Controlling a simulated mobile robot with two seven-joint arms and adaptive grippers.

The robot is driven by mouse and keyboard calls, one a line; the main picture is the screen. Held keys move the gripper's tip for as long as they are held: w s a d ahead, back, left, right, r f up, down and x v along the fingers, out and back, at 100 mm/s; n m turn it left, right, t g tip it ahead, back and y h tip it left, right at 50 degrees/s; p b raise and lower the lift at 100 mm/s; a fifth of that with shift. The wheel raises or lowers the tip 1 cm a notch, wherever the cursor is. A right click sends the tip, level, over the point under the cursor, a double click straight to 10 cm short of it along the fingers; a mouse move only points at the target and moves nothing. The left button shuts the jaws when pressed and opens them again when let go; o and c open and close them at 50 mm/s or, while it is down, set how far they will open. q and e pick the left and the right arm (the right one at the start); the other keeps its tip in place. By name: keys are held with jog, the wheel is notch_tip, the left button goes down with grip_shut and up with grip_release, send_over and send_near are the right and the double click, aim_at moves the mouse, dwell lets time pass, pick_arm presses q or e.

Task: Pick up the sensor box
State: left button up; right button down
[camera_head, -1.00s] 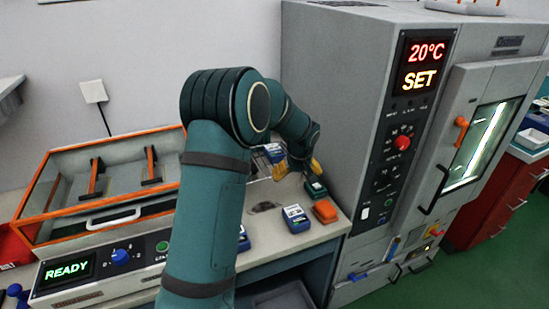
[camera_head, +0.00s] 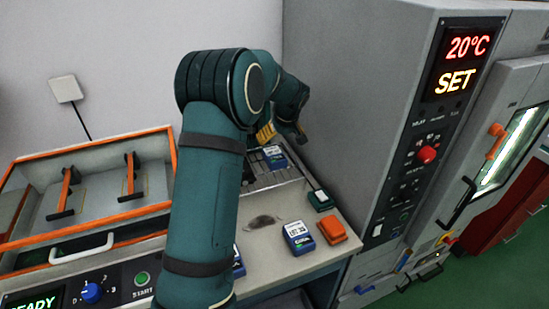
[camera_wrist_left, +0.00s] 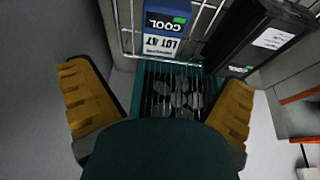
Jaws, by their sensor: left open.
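A blue box with a white label (camera_head: 275,157) sits on a wire rack at the back of the bench; it also shows in the left wrist view (camera_wrist_left: 166,22), lettered COOL and LOT A7. Similar blue boxes are on the bench, one in the open (camera_head: 298,238) and one (camera_head: 238,264) partly hidden by my arm. I cannot tell which is the sensor box. My left gripper (camera_head: 279,132) is above and behind the rack's blue box, with yellow pads spread and nothing between them. In the left wrist view the gripper (camera_wrist_left: 158,105) has the blue box ahead of it.
A green box (camera_head: 320,200) and an orange box (camera_head: 332,230) stand by the tall grey chamber (camera_head: 335,90) right of the bench. A black labelled box (camera_wrist_left: 258,40) is close right in the wrist view. An orange-rimmed open machine (camera_head: 105,222) stands left.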

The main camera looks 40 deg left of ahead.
aim_at(274, 154)
pick_arm(q)
jog(key=x, duration=0.5)
jog(key=shift+f+b, duration=0.25)
jog(key=shift+b, duration=0.05)
jog(key=b+x, duration=0.1)
jog(key=x, duration=0.4)
jog(key=shift+s+f, duration=0.15)
jog(key=shift+f, duration=0.05)
jog(key=shift+r, duration=0.1)
jog(key=c, duration=1.4)
